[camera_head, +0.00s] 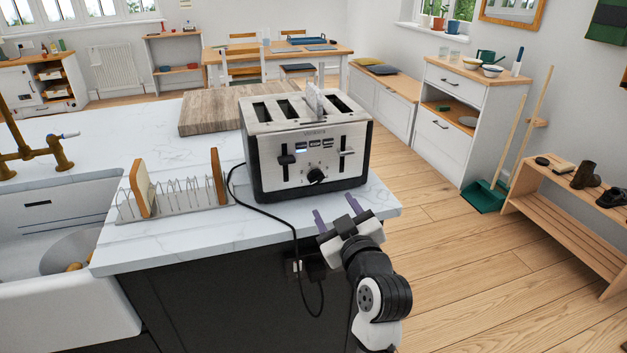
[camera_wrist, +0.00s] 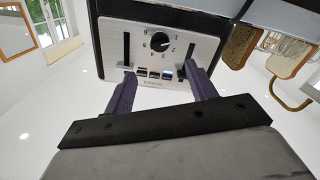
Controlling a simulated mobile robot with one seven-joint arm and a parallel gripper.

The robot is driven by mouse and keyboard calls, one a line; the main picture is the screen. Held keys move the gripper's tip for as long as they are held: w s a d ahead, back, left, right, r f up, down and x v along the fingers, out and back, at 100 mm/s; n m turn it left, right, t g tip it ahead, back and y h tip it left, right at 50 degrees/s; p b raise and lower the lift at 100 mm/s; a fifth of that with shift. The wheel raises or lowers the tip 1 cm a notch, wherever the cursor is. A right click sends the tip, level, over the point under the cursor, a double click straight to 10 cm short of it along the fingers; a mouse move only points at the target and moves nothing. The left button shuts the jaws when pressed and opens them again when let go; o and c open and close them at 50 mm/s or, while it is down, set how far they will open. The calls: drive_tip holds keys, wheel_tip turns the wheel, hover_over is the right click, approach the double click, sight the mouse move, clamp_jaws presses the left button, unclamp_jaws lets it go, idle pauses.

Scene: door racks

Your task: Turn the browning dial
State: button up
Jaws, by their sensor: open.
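A silver and black toaster (camera_head: 305,150) stands on the marble counter, its front panel facing me. The black browning dial (camera_head: 316,175) sits low in the middle of that panel, between two lever slots. In the wrist view the dial (camera_wrist: 161,42) shows upside down, ringed by numbers, with a row of small buttons beneath it in the picture. My gripper (camera_head: 335,215) is open and empty, in front of the toaster near the counter's front edge. In the wrist view its two purple fingers (camera_wrist: 157,84) point toward the panel, either side of the buttons. The fingers look apart from the dial.
A toast rack (camera_head: 180,198) with bread slices stands left of the toaster. The toaster's black cord hangs over the counter edge to a socket (camera_head: 305,267). A wooden board (camera_head: 215,110) lies behind. A sink (camera_head: 60,240) is at left; open floor lies right.

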sight(319, 180)
drive_tip(key=p+x, duration=0.3)
drive_tip(key=x, duration=0.7)
drive_tip(key=shift+w+a, duration=0.2)
drive_tip(key=shift+w, duration=0.15)
drive_tip(key=c, duration=1)
drive_tip(key=shift+m, duration=0.4)
drive_tip(key=m, duration=0.3)
drive_tip(key=shift+d+m+p, duration=0.1)
drive_tip(key=shift+m+p, duration=0.2)
drive_tip(key=shift+p, duration=0.1)
drive_tip(key=shift+m+p, duration=0.65)
drive_tip(key=shift+m, duration=1.35)
drive_tip(key=shift+f+m, duration=0.1)
drive_tip(key=shift+m, duration=0.2)
